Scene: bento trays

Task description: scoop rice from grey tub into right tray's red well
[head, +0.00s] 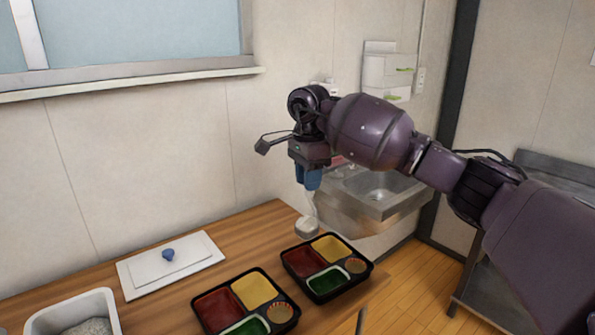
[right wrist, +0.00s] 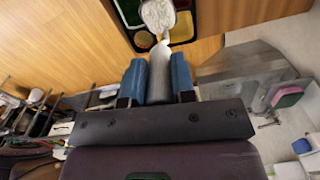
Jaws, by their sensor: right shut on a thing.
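My right gripper (head: 308,180) is shut on the handle of a scoop (head: 307,228). In the right wrist view its blue fingers (right wrist: 158,78) clasp the grey handle, and the scoop's bowl (right wrist: 158,14) looks filled with white, grainy rice. The bowl hangs in the air by the back edge of the right tray (head: 337,297) in the head view. That black tray's red well (head: 302,262) is at its back left and looks empty. The grey tub (head: 112,312) stands at the front left with rice (head: 88,328) inside. My left gripper is not in view.
A second tray (head: 203,320) with red, yellow and green wells sits left of the right tray. A white lid (head: 140,275) with a blue knob (head: 168,255) lies behind it. A sink (head: 378,190) stands beyond the table's right end. Bare wood separates lid and trays.

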